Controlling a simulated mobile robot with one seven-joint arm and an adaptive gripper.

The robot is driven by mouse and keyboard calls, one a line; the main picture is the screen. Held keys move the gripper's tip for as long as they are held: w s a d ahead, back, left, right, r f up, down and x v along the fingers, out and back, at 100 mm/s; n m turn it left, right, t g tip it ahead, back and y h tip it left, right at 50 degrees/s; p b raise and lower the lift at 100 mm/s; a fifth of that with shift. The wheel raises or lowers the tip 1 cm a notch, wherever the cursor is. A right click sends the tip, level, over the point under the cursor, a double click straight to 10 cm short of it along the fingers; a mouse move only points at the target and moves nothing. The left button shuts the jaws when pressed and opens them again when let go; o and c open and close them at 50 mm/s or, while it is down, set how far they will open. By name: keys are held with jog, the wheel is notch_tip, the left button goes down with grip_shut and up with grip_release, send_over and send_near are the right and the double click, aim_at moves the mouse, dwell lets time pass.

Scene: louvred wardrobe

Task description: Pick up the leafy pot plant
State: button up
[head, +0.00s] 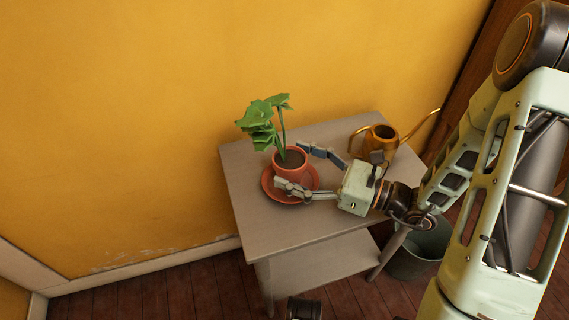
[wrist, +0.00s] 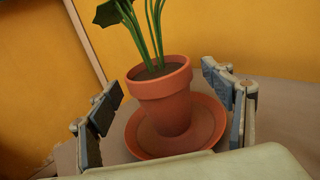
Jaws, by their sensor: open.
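The leafy pot plant (head: 290,160) stands upright in a terracotta pot on a round terracotta saucer (head: 268,187), on the grey side table (head: 250,220). Its green leaves rise above the pot on the left side. My gripper (head: 290,166) is open, with one finger on the far side and one on the near side of the pot. In the wrist view the pot (wrist: 165,95) is between the two spread fingers, with visible gaps on both sides. The leaf tops are cut off in the wrist view.
A copper-coloured watering can (head: 379,140) stands on the table's back right, close to my wrist. A grey-green bucket (head: 420,250) is on the floor at the right. The yellow wall (head: 120,120) is behind the table. The table's front left is clear.

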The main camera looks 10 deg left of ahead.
jog(key=shift+w+a, duration=0.15)
jog(key=shift+a, duration=0.55)
jog(key=c, duration=1.9)
jog(key=shift+r, duration=0.15)
